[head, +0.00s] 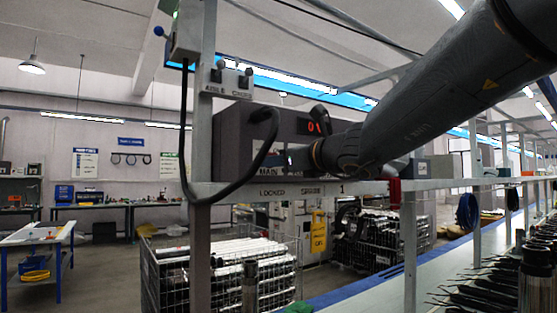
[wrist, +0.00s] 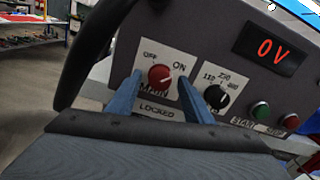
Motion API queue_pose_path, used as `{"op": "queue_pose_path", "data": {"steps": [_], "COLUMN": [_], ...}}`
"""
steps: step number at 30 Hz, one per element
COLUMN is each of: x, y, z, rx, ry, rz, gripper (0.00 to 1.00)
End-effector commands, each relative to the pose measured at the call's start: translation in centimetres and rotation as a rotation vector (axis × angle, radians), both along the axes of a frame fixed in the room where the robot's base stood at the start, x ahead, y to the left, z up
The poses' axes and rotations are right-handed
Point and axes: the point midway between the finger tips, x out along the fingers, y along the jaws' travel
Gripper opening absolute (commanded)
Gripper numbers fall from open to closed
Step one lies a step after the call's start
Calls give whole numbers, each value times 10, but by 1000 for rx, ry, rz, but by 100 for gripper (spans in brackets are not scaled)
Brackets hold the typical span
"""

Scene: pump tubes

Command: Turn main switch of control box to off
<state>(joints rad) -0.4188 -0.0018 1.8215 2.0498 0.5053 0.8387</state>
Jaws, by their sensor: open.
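The control box (head: 233,140) is a grey box on a metal shelf; it also fills much of the wrist view (wrist: 200,38). Its main switch (wrist: 160,76) is a round red knob on a white plate marked OFF at upper left, ON at upper right, and MAIN below. The knob's exact pointing direction is hard to tell. My gripper (wrist: 159,79) is open, with one blue finger on each side of the knob. Whether the fingers touch it is unclear. In the head view my arm hides part of the box front and the knob.
A black selector knob (wrist: 216,96) marked 110, 220, 400 is just right of the right finger. Green (wrist: 260,110) and red (wrist: 290,121) buttons and a 0V display (wrist: 269,50) are farther right. A thick black cable (head: 186,130) hangs left of the box.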

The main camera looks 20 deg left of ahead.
Motion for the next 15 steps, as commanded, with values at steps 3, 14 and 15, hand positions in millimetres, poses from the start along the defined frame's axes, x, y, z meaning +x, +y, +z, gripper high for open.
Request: {"op": "queue_pose_path", "data": {"steps": [3,14,15], "x": [0,0,0], "y": [0,0,0], "z": [0,-1,-1], "rx": [0,-9,-14], "ry": [0,-11,-17], "rz": [0,0,0], "gripper": [30,5,5]}}
